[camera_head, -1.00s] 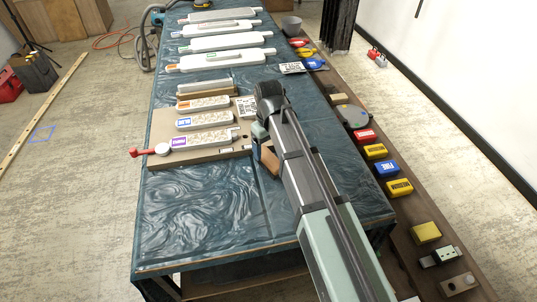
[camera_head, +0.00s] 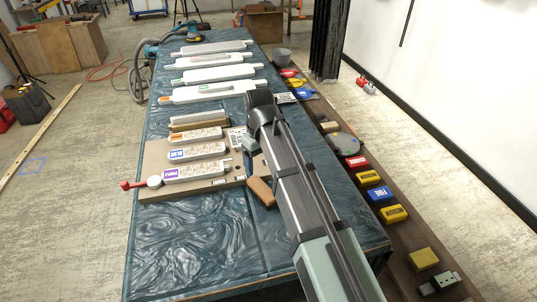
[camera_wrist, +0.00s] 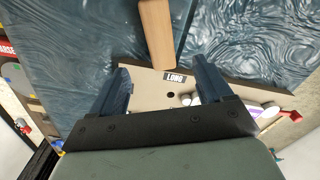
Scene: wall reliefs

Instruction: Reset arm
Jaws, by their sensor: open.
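My gripper (camera_head: 252,148) is above the right edge of the tan board (camera_head: 150,190) on the table. In the wrist view my gripper (camera_wrist: 162,76) has its two dark fingers spread, with nothing between them. The block also shows in the wrist view (camera_wrist: 157,32), beyond the fingers. My arm hides part of the table's right side.
White relief strips with coloured labels (camera_head: 196,151) lie on the board, with a red-handled piece (camera_head: 132,185) at its left. Longer white panels (camera_head: 215,73) lie farther back. Coloured boxes (camera_head: 380,194) line the shelf at right. The table's near left is clear.

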